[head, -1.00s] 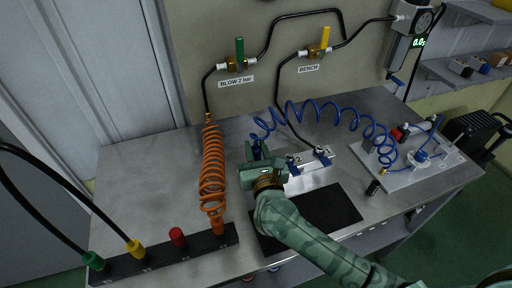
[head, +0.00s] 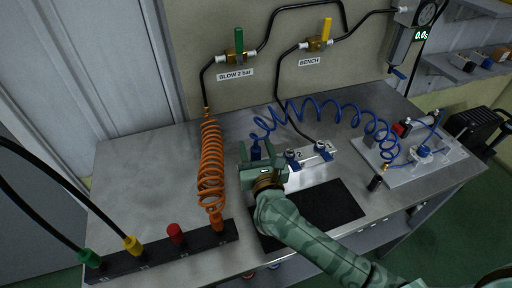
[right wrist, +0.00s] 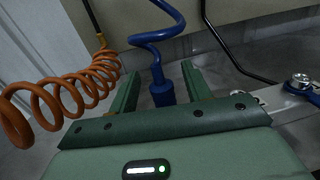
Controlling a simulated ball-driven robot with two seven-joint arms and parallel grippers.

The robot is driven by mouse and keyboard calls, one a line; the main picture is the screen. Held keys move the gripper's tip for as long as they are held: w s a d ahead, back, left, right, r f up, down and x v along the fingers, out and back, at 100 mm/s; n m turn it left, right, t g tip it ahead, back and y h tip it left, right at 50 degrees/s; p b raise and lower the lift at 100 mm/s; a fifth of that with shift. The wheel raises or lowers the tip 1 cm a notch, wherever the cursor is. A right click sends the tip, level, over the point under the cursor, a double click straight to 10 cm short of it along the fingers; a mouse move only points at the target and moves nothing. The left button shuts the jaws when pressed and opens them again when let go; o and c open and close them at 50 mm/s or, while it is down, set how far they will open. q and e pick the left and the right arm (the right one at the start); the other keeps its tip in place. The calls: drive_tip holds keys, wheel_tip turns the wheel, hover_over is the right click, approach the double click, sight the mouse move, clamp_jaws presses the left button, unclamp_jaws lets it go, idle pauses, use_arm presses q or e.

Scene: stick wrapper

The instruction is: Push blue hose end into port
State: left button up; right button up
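The blue coiled hose (head: 318,112) crosses the back of the bench. Its blue hose end (head: 256,150) points down at the coil's left end, also in the right wrist view (right wrist: 162,93). My right gripper (head: 257,152) is open around it, with a finger on each side and gaps visible in the right wrist view (right wrist: 160,82). The light metal port block (head: 309,156) with blue-ringed ports (head: 323,151) lies right of the gripper; part of it shows at the wrist view's right edge (right wrist: 298,82). Which port is meant is unclear. My left gripper is not in view.
An orange coiled hose (head: 211,165) stands close left of the gripper. A dark manifold (head: 160,256) with coloured fittings lies at front left. A black mat (head: 335,207) lies in front of the ports. A grey plate (head: 420,165) with fittings is at the right.

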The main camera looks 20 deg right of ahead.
drive_tip(key=s+a, duration=0.1)
drive_tip(key=s, duration=1.5)
drive_tip(key=shift+s+a+f, duration=0.15)
drive_tip(key=shift+a+f, duration=0.05)
drive_tip(key=shift+a, duration=0.05)
